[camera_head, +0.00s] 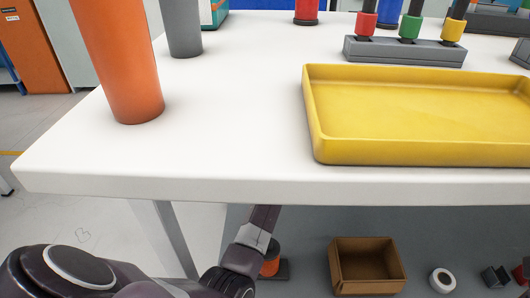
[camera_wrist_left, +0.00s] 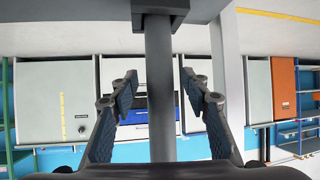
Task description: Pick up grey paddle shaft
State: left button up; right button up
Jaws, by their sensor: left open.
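In the left wrist view, a grey upright shaft (camera_wrist_left: 160,75) runs down the middle of the picture, likely the grey paddle shaft. Its upper end in the picture meets a dark grey block (camera_wrist_left: 160,8). My left gripper (camera_wrist_left: 160,85) is open, with one finger on each side of the shaft. I see gaps between both fingertips and the shaft and no clear contact. In the head view my left arm reaches under the table's front edge, and the table hides the gripper. A grey cylinder (camera_head: 183,28) also stands on the tabletop there. My right gripper is not in view.
On the white table (camera_head: 220,130) stand an orange cylinder (camera_head: 130,75), a yellow tray (camera_head: 400,110) and a grey holder (camera_head: 405,52) with coloured pieces. Below, a cardboard box (camera_head: 367,268), a white roll (camera_head: 442,279) and an orange object (camera_head: 270,264) sit near my arm.

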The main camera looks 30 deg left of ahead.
pick_arm(q)
jog(key=shift+c, duration=0.5)
grip_shut()
